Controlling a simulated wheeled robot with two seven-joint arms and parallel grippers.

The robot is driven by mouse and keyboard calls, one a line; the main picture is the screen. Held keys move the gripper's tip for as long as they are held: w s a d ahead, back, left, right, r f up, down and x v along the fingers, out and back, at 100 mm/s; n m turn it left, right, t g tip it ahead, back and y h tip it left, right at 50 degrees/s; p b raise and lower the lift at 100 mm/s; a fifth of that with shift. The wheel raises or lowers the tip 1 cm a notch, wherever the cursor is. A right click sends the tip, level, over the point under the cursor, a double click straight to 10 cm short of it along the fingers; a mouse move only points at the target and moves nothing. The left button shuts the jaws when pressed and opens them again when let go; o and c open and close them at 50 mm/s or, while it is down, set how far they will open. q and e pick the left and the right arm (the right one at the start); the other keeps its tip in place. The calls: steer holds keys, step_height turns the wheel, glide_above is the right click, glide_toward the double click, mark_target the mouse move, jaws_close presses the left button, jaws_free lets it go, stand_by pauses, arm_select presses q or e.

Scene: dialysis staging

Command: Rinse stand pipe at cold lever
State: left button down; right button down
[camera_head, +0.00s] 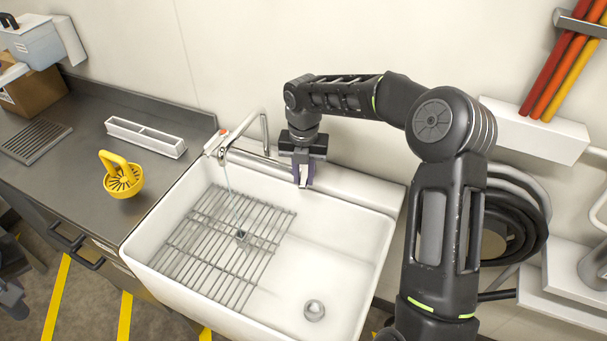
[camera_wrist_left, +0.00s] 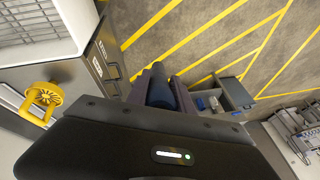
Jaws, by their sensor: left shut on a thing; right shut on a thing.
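A white sink (camera_head: 345,262) with a wire rack in its left half stands in the middle of the head view. A tap (camera_head: 262,128) with a bent spout and a red-marked left end (camera_head: 222,136) is at its back left. A thin pale streak, like water, falls from near that left end onto the rack. My right gripper (camera_head: 303,182) is at the sink's back rim, shut on a small pale thing at the tap's right side; the gripper mostly hides it. My left gripper (camera_wrist_left: 162,72) is shut on a dark blue cylinder (camera_wrist_left: 160,92), over the floor beside the counter.
A yellow strainer cup (camera_head: 124,178) and a white divided tray (camera_head: 146,137) sit on the grey counter (camera_head: 75,178) left of the sink. A black coiled hose (camera_head: 520,225) hangs at the right.

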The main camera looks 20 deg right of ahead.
stand_by(0.5)
steer(key=shift+a+m, duration=0.1)
steer(key=shift+m, duration=0.3)
steer(key=shift+w+a+m, duration=0.6)
steer(key=shift+m, duration=0.5)
steer(key=c, duration=1.2)
jaws_free()
steer(key=shift+c, duration=0.2)
